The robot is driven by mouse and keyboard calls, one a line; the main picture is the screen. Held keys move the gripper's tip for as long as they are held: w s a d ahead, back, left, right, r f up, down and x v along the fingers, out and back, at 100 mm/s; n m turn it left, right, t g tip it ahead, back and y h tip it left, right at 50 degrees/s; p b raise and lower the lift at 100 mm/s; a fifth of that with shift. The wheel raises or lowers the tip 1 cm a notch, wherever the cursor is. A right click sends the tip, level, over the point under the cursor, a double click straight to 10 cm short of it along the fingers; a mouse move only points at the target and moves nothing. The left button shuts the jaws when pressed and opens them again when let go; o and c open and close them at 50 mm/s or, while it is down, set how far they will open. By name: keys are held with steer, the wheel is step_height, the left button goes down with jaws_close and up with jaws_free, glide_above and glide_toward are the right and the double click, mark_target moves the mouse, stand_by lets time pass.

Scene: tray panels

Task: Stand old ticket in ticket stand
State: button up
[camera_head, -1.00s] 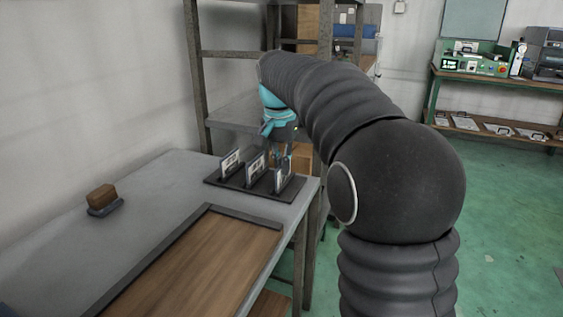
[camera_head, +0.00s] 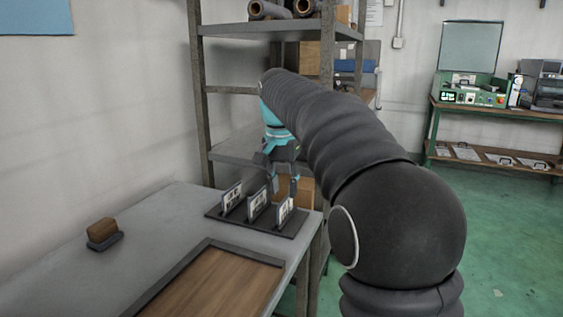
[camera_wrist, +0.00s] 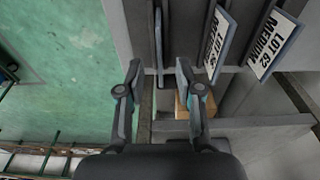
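The dark ticket stand (camera_head: 262,225) sits at the far right end of the grey table. Three white, dark-edged tickets stand in it: a left one (camera_head: 231,197), a middle one (camera_head: 258,205) and a right one (camera_head: 284,212). In the wrist view two tickets read "LOT 52 MEDIUM" (camera_wrist: 272,45) (camera_wrist: 217,42); the third ticket (camera_wrist: 158,45) shows almost edge-on. My gripper (camera_head: 283,186) is over the right end of the stand. Its fingertips (camera_wrist: 158,72) are apart, either side of the edge-on ticket's line, with a visible gap. Which ticket is the old one is unclear.
A wood-floored tray (camera_head: 215,285) with a dark rim lies on the near table. A brown block on a dark base (camera_head: 103,233) sits at the left. Metal shelving (camera_head: 197,90) stands close behind the stand. The table middle is clear.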

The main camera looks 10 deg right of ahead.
step_height(320, 180, up, 8)
steer(key=shift+s+a, duration=0.3)
steer(key=shift+s, duration=0.1)
stand_by(0.4)
steer(key=s+d+f+n+t, duration=0.1)
steer(key=s+f+n, duration=0.15)
steer(key=s, duration=0.55)
steer(key=s+f+n+t, duration=0.15)
steer(key=s+f, duration=0.25)
steer(key=s, duration=0.4)
steer(key=s+f+n+t, duration=0.2)
steer(key=s+f+n, duration=0.1)
steer(key=s+f, duration=1)
step_height(320, 180, down, 2)
steer(key=shift+f+y, duration=0.1)
steer(key=shift+y, duration=0.3)
